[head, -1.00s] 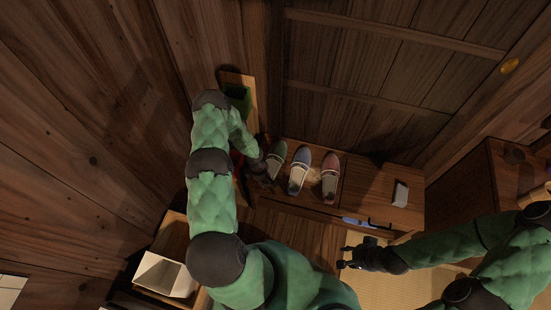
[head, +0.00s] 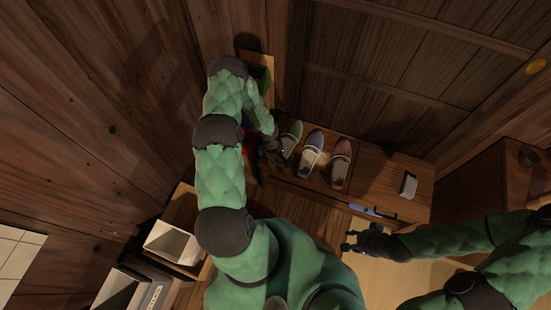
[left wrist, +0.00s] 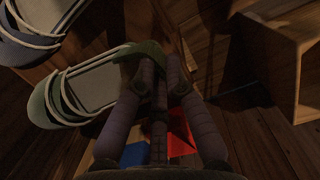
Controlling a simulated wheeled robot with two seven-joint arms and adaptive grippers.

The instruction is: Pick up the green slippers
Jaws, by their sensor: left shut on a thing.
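A green slipper (head: 291,138) lies at the left end of a row of slippers on the wooden step (head: 385,189). My left gripper (head: 274,153) is at its near left side. In the left wrist view, the left gripper's fingers (left wrist: 152,60) are shut on one end of the green slipper (left wrist: 98,84); the fingers hide part of that end. I cannot tell whether the slipper is clear of the step. My right gripper (head: 352,243) is apart from the slippers, above the tatami; whether it is open is unclear.
A blue slipper (head: 312,151) lies beside the green one and also shows in the left wrist view (left wrist: 40,30). A red slipper (head: 341,163) is further right. A pale small object (head: 409,186) lies on the step's right part. A white open box (head: 172,243) stands at lower left.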

